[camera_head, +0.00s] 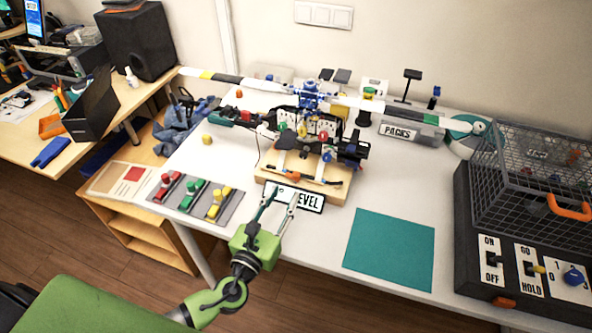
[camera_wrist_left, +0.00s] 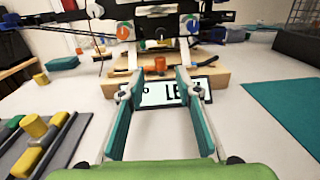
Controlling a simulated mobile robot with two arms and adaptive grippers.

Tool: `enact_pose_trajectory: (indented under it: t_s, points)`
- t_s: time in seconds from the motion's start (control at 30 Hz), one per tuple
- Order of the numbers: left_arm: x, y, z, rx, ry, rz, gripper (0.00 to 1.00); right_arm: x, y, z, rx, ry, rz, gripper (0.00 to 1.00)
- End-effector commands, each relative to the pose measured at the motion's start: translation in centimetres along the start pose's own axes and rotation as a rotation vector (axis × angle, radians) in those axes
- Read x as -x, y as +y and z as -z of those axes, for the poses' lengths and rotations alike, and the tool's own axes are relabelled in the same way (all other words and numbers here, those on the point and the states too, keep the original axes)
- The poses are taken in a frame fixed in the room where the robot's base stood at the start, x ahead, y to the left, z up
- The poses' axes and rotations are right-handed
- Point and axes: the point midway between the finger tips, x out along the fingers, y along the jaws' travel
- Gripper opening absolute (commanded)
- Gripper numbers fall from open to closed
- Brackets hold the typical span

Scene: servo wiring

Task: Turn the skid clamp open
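A model helicopter (camera_head: 309,95) stands on a wooden board (camera_head: 334,189) on the white table. A small orange part, likely the skid clamp's knob (camera_wrist_left: 160,64), sits on the board's near part in the left wrist view. A dark bar with orange on it lies there in the head view; the clamp's exact turn is hard to tell. My left gripper (camera_head: 283,196) is open and empty, in front of the board. Its fingers are apart, with the white LEVEL sign (camera_head: 309,201) showing between and behind them. The orange part is ahead of the fingertips, not touched. My right gripper is not in view.
A grey panel with red, green and yellow knobs (camera_head: 228,206) lies at left. A teal mat (camera_head: 391,248) lies at right. A wire basket (camera_head: 530,175) and a black switch box (camera_head: 468,250) stand at far right. A PACKS bin (camera_head: 412,143) is behind.

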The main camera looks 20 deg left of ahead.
Motion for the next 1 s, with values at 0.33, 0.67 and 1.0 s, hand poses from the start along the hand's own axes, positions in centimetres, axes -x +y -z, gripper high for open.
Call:
enact_pose_trajectory:
  t_s: [0.33,0.67,1.0]
  points:
    - [-7.0,0.0,-0.2,0.001,-0.001,-0.001,0.31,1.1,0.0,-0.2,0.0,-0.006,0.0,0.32]
    - [-9.0,-0.1,0.0,0.001,0.001,0.001,0.31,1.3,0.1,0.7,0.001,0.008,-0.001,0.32]
    - [-8.9,0.0,0.0,0.001,0.001,0.0,0.0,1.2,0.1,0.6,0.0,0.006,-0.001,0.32]
